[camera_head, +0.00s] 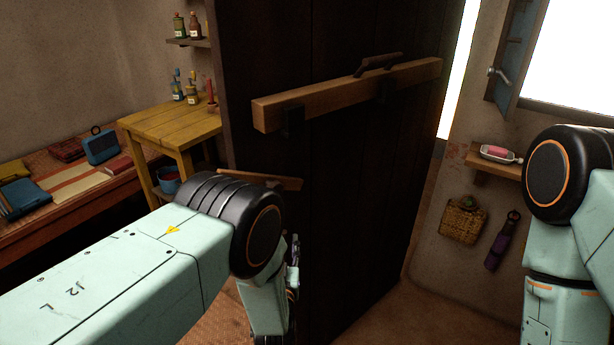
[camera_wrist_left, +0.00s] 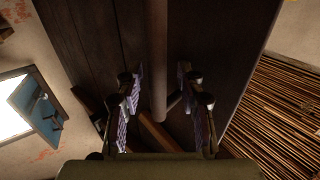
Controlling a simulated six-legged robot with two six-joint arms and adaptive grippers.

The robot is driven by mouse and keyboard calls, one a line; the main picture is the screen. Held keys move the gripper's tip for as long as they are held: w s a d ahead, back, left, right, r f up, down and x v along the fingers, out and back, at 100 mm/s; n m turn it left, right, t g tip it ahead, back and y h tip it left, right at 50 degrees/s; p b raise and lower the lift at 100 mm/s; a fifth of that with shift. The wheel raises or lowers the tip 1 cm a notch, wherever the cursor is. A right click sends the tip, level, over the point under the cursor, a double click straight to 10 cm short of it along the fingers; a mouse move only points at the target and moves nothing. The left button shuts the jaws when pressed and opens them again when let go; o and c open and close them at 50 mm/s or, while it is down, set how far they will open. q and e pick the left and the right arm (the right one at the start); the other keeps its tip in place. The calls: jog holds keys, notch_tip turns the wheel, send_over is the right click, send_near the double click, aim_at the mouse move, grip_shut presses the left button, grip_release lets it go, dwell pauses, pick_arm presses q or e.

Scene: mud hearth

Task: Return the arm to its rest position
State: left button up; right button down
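My left arm reaches in from the left in the head view. Its gripper (camera_head: 292,262) hangs low in front of the dark plank door (camera_head: 340,170), partly hidden by my own arm. In the left wrist view the same gripper (camera_wrist_left: 160,85) is open, its two fingers apart. A round upright bar (camera_wrist_left: 158,45) shows between the fingers against the door; neither finger visibly touches it. My right arm stands at the right edge of the head view, and its gripper is out of the picture.
A wooden crossbar (camera_head: 345,95) is mounted on the door. A yellow table (camera_head: 165,122) and a low bench with mats (camera_head: 70,190) stand left. A small shelf (camera_head: 492,170), a hanging basket (camera_head: 463,220) and an open window shutter (camera_head: 515,55) are right, near my right arm.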

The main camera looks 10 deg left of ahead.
pick_arm(q)
jog(key=shift+f, duration=0.25)
jog(key=s+a+f+m+g+h+b, duration=0.1)
jog(key=s+a+f+g, duration=0.3)
jog(key=s+f, duration=0.45)
jog(key=s+a+f+m+g+b, duration=0.1)
jog(key=s+a+f+g, duration=0.1)
jog(key=s+f+g, duration=0.55)
jog(key=s+a+g+b, duration=0.2)
jog(key=s+g+b, duration=0.1)
jog(key=s, duration=1)
jog(key=s+a+f+n+g+h+b, duration=0.1)
jog(key=s+a+g+b, duration=0.1)
jog(key=s, duration=1.1)
jog(key=shift+s+a+g+b, duration=0.35)
jog(key=shift+g+b, duration=0.2)
jog(key=shift+g, duration=0.2)
